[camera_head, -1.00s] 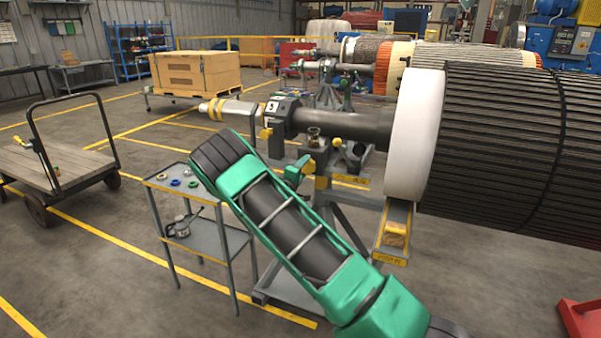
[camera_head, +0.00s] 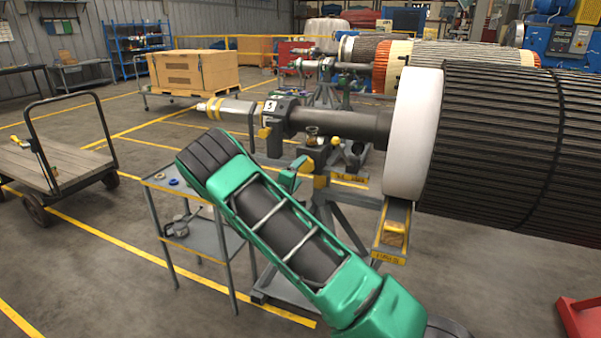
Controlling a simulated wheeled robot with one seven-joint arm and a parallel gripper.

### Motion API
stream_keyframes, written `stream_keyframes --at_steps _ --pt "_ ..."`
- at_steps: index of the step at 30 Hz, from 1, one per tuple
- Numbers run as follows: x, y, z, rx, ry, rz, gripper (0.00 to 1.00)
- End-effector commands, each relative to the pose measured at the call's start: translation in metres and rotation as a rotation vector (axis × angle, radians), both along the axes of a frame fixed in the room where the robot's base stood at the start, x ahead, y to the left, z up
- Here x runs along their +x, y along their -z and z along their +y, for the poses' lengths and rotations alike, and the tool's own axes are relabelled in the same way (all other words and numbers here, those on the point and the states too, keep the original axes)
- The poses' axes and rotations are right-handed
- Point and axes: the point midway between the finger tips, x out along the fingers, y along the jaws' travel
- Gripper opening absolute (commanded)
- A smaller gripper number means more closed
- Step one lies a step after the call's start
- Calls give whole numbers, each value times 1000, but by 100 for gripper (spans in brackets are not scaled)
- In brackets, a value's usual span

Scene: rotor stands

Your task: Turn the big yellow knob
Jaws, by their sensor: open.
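Yellow fittings show on the nearest rotor stand (camera_head: 334,207). One yellow knob (camera_head: 336,141) is at its top beside a small brass-coloured jar, and a yellow part (camera_head: 320,182) is lower on its post. Another yellow knob (camera_head: 264,132) hangs under the bearing block on the shaft. I cannot tell surely which is the big one. My green and black arm crosses the foreground. A small green and dark end piece, my gripper (camera_head: 298,166), shows just left of the stand's top, close to the yellow fittings. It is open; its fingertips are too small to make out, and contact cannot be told.
A grey tool cart (camera_head: 222,243) with small rings and a metal mug stands left of the stand, partly behind my arm. A large black rotor (camera_head: 520,150) with a white end ring fills the right. A wooden trolley (camera_head: 60,165) stands left. Open floor lies between.

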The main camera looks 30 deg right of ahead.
Motion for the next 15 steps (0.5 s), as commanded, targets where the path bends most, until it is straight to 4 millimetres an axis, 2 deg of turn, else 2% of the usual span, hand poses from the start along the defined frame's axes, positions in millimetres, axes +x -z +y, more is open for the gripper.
stream_keyframes --at_steps 1,7,15 --pt "-6 0 10 1 -4 3 74" --pt "-28 1 37 -1 -1 2 74" --pt "-44 1 55 0 2 2 74"
